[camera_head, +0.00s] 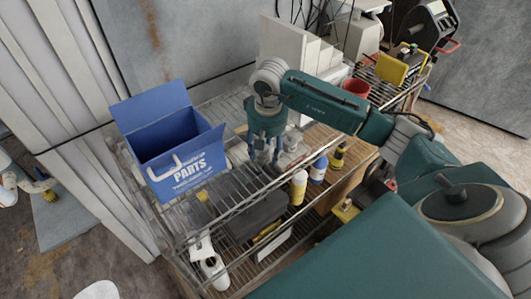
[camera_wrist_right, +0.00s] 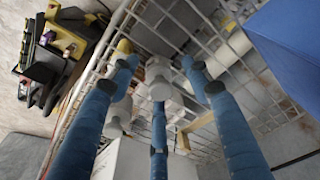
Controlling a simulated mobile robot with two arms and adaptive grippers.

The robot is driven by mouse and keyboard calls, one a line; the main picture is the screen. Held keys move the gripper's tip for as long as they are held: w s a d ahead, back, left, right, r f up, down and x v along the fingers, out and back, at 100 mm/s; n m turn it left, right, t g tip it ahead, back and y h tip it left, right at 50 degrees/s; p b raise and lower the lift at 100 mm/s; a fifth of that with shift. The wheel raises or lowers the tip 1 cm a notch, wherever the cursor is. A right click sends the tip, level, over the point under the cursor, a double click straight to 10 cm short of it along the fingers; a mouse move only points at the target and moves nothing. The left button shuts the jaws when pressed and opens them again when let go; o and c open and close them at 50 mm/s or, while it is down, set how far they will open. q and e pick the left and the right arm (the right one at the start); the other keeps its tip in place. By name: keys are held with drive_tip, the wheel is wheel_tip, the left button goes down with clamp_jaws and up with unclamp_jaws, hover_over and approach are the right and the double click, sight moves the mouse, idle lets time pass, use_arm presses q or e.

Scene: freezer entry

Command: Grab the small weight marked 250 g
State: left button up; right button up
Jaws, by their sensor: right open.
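My right gripper (camera_head: 266,158) hangs fingers-down over the wire shelf, right of the blue box. In the wrist view its three blue fingers (camera_wrist_right: 160,105) are spread apart, with nothing clasped between them. A pale grey knobbed piece that looks like a weight (camera_wrist_right: 159,82) shows between the fingers. Another similar pale piece (camera_wrist_right: 118,112) is to its left, partly behind a finger. In the head view, pale weight-like pieces (camera_head: 291,142) sit just right of the fingers. No 250 g marking is readable, and contact cannot be told.
The open blue parts box (camera_head: 185,165) stands close left of the gripper. A dark case (camera_head: 255,215), a white bottle (camera_head: 298,187), a blue bottle (camera_head: 318,170) and a yellow-black bottle (camera_head: 338,156) are nearer. A red cup (camera_head: 356,89) and white stepped block (camera_head: 300,50) stand behind.

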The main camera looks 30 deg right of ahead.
clamp_jaws()
drive_tip(key=shift+r, duration=0.1)
